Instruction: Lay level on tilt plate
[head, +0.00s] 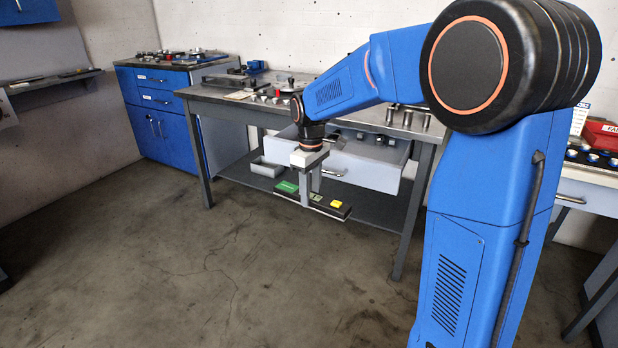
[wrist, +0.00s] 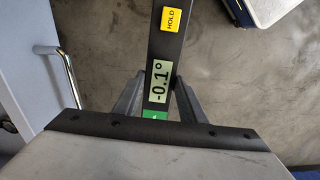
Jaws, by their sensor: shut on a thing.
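My gripper (head: 310,188) is shut on a digital level (head: 338,210), a long black bar with a green patch, a display and a yellow button. The gripper holds it around its middle, in the air in front of the workbench (head: 240,94). In the wrist view the level (wrist: 166,46) runs up between the fingers (wrist: 158,100). Its display reads -0.1° and the yellow button says HOLD. The near end of the level is hidden behind my gripper's body. I cannot tell for sure which item on the bench is the tilt plate.
A drawer (head: 380,178) of the workbench stands open behind my gripper, with several items in it. Its handle (wrist: 62,62) is at the left in the wrist view. A grey bin (head: 266,168) sits on the lower shelf. The floor (head: 200,270) in front is clear.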

